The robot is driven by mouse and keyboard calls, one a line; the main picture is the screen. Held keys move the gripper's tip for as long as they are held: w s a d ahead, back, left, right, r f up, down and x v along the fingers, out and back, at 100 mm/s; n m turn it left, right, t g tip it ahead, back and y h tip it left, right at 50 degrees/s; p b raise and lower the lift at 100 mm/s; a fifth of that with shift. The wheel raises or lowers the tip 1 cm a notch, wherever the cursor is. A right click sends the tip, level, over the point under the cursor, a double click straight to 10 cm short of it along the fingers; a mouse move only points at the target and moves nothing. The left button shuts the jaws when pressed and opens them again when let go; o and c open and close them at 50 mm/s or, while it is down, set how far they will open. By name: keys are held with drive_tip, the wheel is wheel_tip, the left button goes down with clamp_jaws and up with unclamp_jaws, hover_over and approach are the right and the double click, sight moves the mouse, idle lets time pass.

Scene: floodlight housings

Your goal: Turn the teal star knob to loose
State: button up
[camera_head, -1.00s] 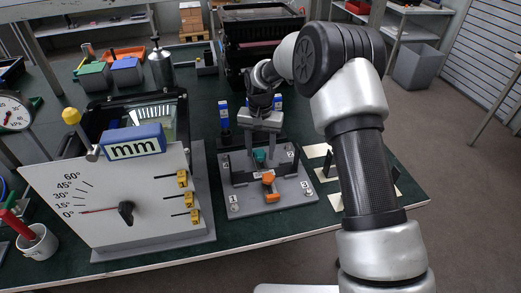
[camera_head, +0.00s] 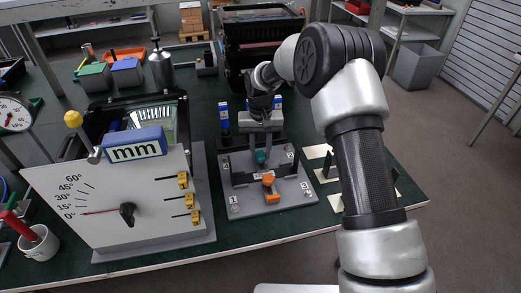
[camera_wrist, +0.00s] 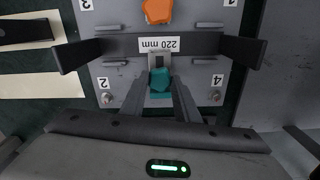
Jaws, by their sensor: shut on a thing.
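The teal star knob (camera_head: 261,156) stands at the back middle of a grey fixture plate (camera_head: 240,207). In the wrist view the teal knob (camera_wrist: 160,80) sits between my two fingertips, in front of a "220 mm" label. My gripper (camera_head: 261,150) reaches down to the knob from above and behind, and it also shows in the wrist view (camera_wrist: 160,88). Its fingers are shut on the knob. The knob's lower part and any loose marking are hard to make out.
An orange knob (camera_head: 269,180) is at the fixture's front, in line with the teal one. Dark upright brackets flank the knob. A large dial panel (camera_head: 110,205) stands close on the left. Pale strips (camera_head: 328,175) lie on the green bench to the right.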

sight(261, 155)
drive_tip(key=n+p, duration=0.1)
drive_tip(key=n, duration=0.6)
idle(0.5)
drive_tip(key=o, duration=1)
drive_tip(key=shift+o, duration=0.2)
wheel_tip(261, 155, up, 18)
drive_tip(key=p, duration=0.1)
drive_tip(key=shift+f+p, duration=0.2)
drive_tip(key=shift+p, duration=0.2)
